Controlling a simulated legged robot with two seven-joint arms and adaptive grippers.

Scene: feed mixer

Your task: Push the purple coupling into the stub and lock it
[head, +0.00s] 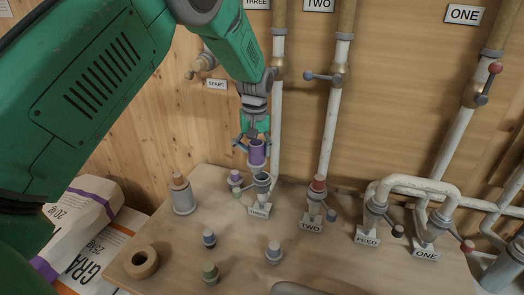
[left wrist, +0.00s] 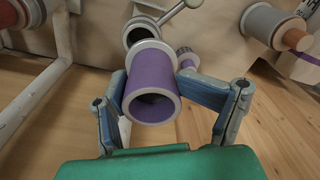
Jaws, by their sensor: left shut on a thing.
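The purple coupling (head: 257,154), a purple sleeve with pale end rims, is in my left gripper (head: 256,143), which comes down from above. In the left wrist view the gripper (left wrist: 152,79) is shut with one finger on each side of the coupling (left wrist: 152,88). The stub (head: 262,182), a grey open-topped pipe end behind the label THREE, is just below the coupling. The stub's dark mouth (left wrist: 141,34) shows beyond the coupling in the wrist view; the two look nearly in line. I cannot tell whether they touch. My right gripper is not in view.
A lever with a green knob (head: 238,194) is beside the stub. Another purple-banded fitting (head: 235,178) stands behind it. Stub TWO (head: 316,190) is to the right, a grey cylinder (head: 183,196) to the left. Small fittings and a tape roll (head: 141,262) lie in front.

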